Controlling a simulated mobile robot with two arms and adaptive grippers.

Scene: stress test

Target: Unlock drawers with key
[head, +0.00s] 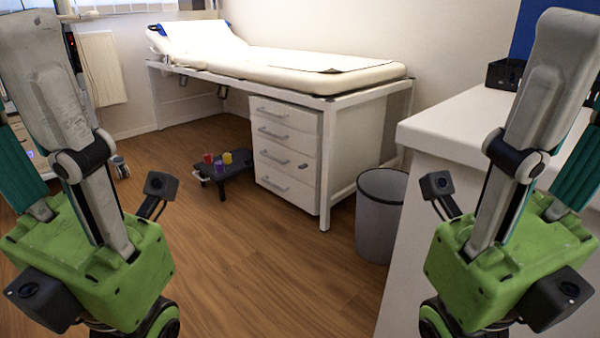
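A white drawer cabinet (288,153) stands under the examination bed, with several closed drawers with grey handles facing left. A small dark spot (303,166) shows at the right of a lower drawer; I cannot tell whether it is a lock or a key. No key can be made out for certain. Both my arms come down at the picture's sides, with green wrist housings, far in front of the cabinet. The fingers of both grippers are out of view below the bottom edge.
A low black stand (226,173) with red, yellow and purple items is left of the cabinet. A grey bin (381,215) stands to its right, beside a white counter (455,120). The wooden floor (245,265) ahead is clear.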

